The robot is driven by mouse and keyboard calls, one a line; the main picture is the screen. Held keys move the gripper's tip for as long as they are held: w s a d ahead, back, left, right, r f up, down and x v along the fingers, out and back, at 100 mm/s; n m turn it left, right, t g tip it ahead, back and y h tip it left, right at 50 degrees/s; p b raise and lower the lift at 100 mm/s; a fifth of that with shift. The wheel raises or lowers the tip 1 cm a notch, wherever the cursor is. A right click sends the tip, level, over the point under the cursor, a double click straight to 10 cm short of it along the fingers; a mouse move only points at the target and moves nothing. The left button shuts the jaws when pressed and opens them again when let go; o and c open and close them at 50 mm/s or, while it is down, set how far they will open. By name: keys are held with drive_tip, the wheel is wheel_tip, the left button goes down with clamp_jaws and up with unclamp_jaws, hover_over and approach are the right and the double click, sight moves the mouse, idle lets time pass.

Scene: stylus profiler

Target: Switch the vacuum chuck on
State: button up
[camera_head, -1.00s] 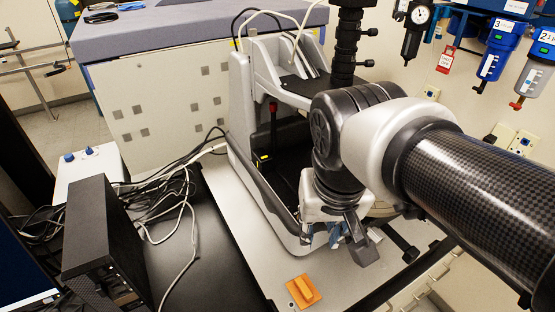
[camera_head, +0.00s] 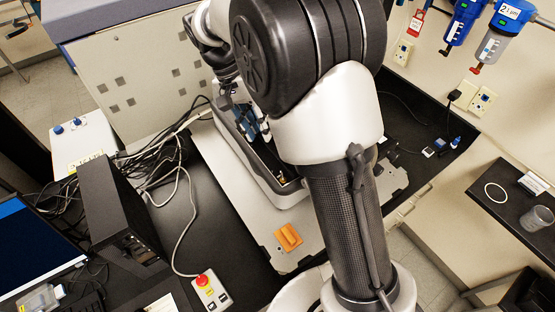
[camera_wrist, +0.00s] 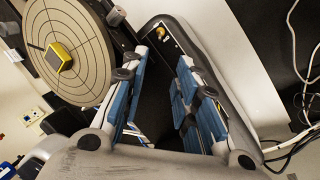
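The vacuum chuck (camera_wrist: 68,52) is a round beige disc with dark rings, at the upper left of the wrist view. A small yellow block sits on it. A small brass-coloured switch or knob (camera_wrist: 167,39) stands on a dark strip at the instrument's edge, beyond my fingertips. A small brass spot at the near end of the instrument tray in the head view (camera_head: 281,178) looks like the same part. My gripper (camera_wrist: 162,66) is open and empty, its blue-padded fingers well apart. In the head view my gripper (camera_head: 248,118) is over the instrument, partly hidden by my arm.
An orange block (camera_head: 288,237) lies on the pale plate in front of the instrument. A black box (camera_head: 120,215), loose cables and a red-button box (camera_head: 208,290) are to the left.

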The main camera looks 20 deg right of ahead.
sight(282, 175)
drive_tip(key=x, duration=1.6)
drive_tip(key=shift+c, duration=0.5)
clamp_jaws()
